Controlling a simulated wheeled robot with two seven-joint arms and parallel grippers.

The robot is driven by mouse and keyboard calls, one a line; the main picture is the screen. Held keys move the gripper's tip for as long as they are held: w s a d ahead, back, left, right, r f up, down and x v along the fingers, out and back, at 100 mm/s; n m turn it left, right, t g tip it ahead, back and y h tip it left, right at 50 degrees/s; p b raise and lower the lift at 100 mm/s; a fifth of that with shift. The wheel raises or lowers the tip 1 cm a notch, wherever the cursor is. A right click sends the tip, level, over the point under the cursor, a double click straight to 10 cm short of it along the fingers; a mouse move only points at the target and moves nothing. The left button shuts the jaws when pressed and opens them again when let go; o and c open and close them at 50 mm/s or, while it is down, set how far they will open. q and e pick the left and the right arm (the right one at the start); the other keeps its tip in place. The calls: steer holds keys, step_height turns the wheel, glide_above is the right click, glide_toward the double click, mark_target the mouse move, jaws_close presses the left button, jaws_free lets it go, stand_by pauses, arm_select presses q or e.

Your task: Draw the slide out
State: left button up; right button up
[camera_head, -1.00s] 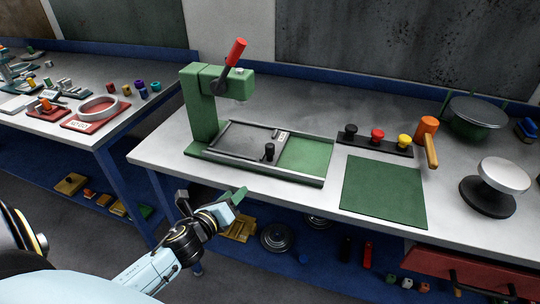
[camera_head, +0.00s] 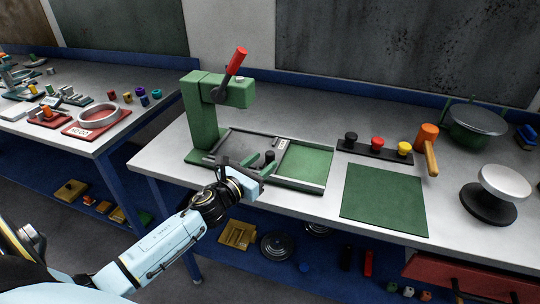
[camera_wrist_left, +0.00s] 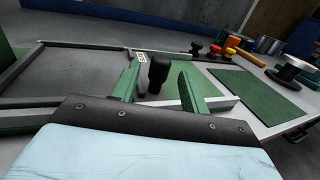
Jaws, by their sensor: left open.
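The slide (camera_head: 245,143) is a grey plate lying in the rails of a green press frame, with an upright black knob (camera_head: 269,156) near its right end. My left gripper (camera_head: 259,165) is at the front edge of the frame, by the knob. In the left wrist view, the knob (camera_wrist_left: 158,70) stands between the two green fingers of my left gripper (camera_wrist_left: 159,82), with gaps visible on both sides. The gripper is open and not closed on the knob. The fingers and wrist hide part of the frame's front rail. My right gripper is not in view.
The green press (camera_head: 203,115) with its red-handled lever (camera_head: 237,60) rises over the slide's left end. To the right of the slide are a bare green bed (camera_head: 306,160), a rack of coloured knobs (camera_head: 375,149), an orange mallet (camera_head: 428,140) and a green mat (camera_head: 383,198).

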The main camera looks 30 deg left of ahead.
mark_target(267, 159)
arm_select(q)
steer(key=shift+w+d, duration=0.15)
steer(key=shift+w, duration=2)
jaws_close()
